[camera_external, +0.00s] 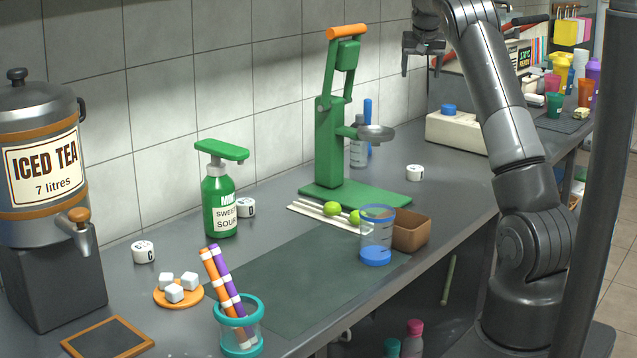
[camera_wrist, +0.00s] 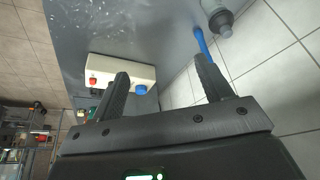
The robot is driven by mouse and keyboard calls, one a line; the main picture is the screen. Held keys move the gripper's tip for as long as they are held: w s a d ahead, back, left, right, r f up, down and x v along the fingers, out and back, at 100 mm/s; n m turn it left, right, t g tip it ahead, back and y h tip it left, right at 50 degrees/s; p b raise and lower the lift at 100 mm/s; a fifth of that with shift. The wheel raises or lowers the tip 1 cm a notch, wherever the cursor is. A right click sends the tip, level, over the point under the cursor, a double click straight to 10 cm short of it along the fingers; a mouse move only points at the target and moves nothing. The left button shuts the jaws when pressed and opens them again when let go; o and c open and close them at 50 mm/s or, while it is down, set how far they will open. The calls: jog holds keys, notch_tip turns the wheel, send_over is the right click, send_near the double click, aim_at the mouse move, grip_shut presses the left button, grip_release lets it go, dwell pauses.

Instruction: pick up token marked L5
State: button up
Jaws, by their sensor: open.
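Three white round tokens with dark markings stand on the grey counter in the external view. One token (camera_external: 144,252) is at the left beside the iced tea urn, one token (camera_external: 246,208) is just right of the green soap bottle, and one token (camera_external: 415,173) is right of the green press. Their markings are too small to read surely, so I cannot tell which is L5. My gripper (camera_external: 422,66) is open and empty, high above the counter, up and right of the press. In the wrist view my gripper (camera_wrist: 162,74) shows spread fingers and no token between them.
The green press (camera_external: 330,145) stands tall mid-counter. A clear blue-based cup (camera_external: 376,240) and brown box (camera_external: 411,232) are near the front edge. A cream box with a blue knob (camera_external: 460,131) is at right. The dark green mat (camera_external: 300,280) is mostly bare.

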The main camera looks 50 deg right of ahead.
send_near(415, 168)
jog(key=x, duration=0.3)
jog(key=shift+w+f, duration=0.15)
jog(key=shift+w, duration=0.1)
jog(key=shift+s+x, duration=0.15)
jog(key=shift+x, duration=1.3)
jog(key=shift+s+x, duration=0.1)
jog(key=shift+x, duration=1.4)
jog(key=shift+c, duration=0.2)
jog(key=c, duration=1)
